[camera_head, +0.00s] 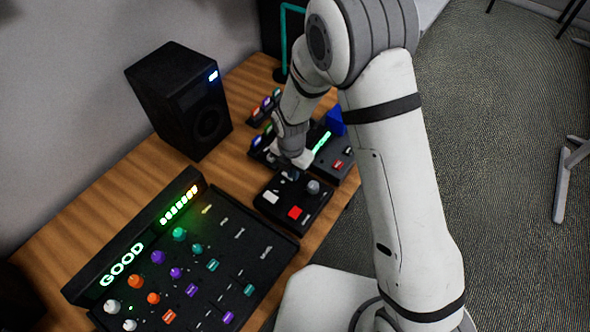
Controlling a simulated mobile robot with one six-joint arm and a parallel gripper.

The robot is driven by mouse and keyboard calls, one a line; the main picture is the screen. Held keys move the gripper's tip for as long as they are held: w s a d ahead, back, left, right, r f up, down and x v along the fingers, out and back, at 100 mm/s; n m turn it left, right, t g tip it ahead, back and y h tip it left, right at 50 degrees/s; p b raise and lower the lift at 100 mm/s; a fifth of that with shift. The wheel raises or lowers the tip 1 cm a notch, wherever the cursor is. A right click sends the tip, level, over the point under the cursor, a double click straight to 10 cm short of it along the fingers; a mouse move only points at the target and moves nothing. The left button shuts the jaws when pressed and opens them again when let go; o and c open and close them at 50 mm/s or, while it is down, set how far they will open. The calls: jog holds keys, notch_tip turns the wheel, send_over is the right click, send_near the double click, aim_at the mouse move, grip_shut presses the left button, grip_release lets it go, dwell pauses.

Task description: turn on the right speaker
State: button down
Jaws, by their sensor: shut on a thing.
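A black speaker (180,100) stands on the wooden table against the wall, with a small blue-white light lit on its upper front. A small black control box (282,213) lies on the table, with a white button (271,197), a red button (295,212) and a grey knob (313,187). My gripper (292,174) points down at the far part of this box, left of the grey knob. It is shut on a small dark part there, mostly hidden by the fingers.
A large mixer panel (190,270) with coloured knobs and a lit "GOOD" display fills the near table. More small control boxes (337,160) and a blue object (330,121) lie behind my gripper. A dark object (18,300) shows at lower left. Bare table (232,165) lies beside the speaker.

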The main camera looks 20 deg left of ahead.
jog(key=shift+d+f, duration=0.2)
jog(key=shift+f, duration=0.1)
jog(key=shift+w+a+r, duration=0.25)
jog(key=shift+w+a, duration=0.1)
jog(key=shift+a, duration=0.4)
jog(key=shift+w+a+f, duration=0.1)
jog(key=shift+a, duration=0.1)
notch_tip(320, 180, up, 14)
jog(key=shift+a+p, duration=0.2)
jog(key=shift+p, duration=0.2)
jog(key=shift+w, duration=0.1)
